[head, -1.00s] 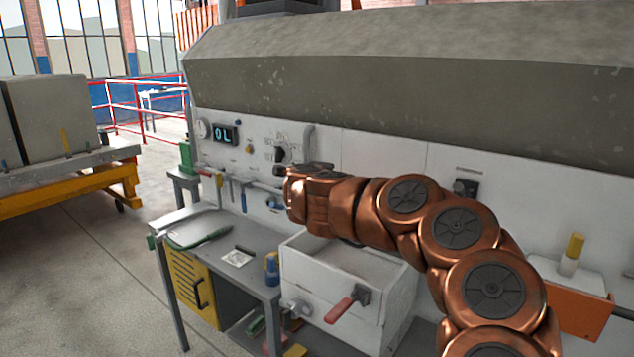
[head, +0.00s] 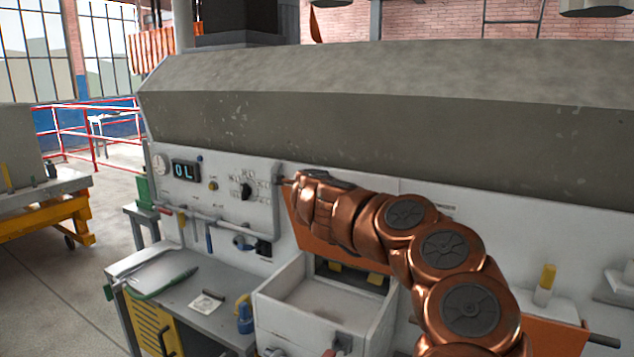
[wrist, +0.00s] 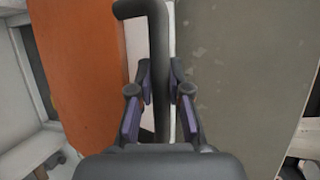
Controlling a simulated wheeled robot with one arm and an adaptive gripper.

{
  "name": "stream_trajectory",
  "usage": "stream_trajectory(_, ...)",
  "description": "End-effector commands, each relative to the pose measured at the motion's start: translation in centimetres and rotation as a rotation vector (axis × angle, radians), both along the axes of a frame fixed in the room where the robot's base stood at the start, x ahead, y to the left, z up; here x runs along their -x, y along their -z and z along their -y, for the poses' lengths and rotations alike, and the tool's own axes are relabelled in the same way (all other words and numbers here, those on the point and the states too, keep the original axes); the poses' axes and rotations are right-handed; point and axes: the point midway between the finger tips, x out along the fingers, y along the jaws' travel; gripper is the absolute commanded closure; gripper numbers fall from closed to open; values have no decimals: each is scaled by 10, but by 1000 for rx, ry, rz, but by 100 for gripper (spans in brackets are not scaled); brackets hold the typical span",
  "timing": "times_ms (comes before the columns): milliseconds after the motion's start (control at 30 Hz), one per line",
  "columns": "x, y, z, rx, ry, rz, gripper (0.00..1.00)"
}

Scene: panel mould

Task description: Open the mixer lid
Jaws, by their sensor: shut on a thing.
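The mixer lid is an orange panel (head: 318,237) on the white front wall, partly hidden behind my arm in the head view. It stands swung up, and a dark opening (head: 350,276) shows below it. In the wrist view the lid (wrist: 75,65) fills the left side. Its dark bar handle (wrist: 160,60) runs between my fingers. My gripper (wrist: 160,100) is shut on this handle. In the head view my gripper (head: 287,181) is at the lid's upper left edge, and its fingers are too small to make out.
A white box-like tray (head: 325,300) juts out below the opening. A grey workbench (head: 180,295) with a green tool and a blue bottle (head: 244,315) stands to the left. A second orange panel (head: 550,335) is at the right. The sloped grey hood (head: 380,110) hangs above.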

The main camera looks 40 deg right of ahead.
Motion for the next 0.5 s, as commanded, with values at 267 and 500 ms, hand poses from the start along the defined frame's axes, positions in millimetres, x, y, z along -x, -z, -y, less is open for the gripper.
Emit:
stream_trajectory(267,-1,0,-1,2,-4,-1,76)
stream_trajectory(500,0,0,0,1,-1,-1,57)
